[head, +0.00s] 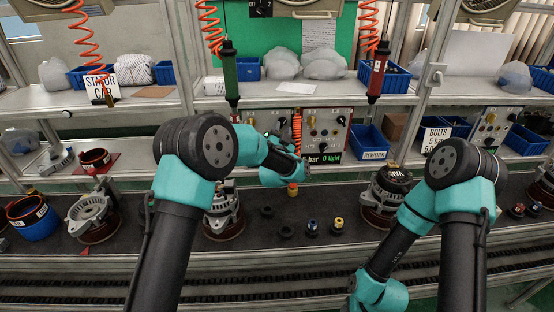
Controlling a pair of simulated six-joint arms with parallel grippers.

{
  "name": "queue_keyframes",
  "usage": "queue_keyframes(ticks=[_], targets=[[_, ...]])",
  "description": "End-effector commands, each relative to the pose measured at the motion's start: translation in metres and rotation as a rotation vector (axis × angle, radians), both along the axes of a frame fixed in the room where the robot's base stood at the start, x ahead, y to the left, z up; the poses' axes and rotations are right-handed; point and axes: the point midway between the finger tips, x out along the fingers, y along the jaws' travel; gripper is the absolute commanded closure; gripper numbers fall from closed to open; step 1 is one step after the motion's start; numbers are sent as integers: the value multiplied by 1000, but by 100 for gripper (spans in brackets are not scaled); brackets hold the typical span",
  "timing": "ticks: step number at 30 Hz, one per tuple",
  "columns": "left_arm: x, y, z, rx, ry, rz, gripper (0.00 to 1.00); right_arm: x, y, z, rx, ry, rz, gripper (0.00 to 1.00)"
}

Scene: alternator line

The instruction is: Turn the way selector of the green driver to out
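The green driver (230,75) hangs upright under an orange coiled hose at the upper left of centre. Its way selector is too small to make out, so its setting cannot be read. My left gripper (281,139) is in front of the control panel, below and to the right of the green driver and apart from it. My own wrist largely hides its fingers, so I cannot tell if it is open or shut. My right arm bends down at the lower right, and its gripper is not in view.
A red driver (378,72) hangs to the right. The control panel (325,134) has knobs and a lit display. Alternator parts (91,213) and small sockets stand on the dark bench (262,238). Blue bins (370,141) and bagged parts fill the shelves.

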Motion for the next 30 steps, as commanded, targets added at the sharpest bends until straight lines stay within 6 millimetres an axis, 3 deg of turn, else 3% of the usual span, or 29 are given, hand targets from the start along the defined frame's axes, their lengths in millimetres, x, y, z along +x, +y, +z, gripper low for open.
queue_keyframes(ticks=[21,30], targets=[[-116,13,-41,2,1,-2,63,0,0,0,0,0,0,57],[-146,17,-51,1,-1,0,63,0,0,0,0,0,0,57]])
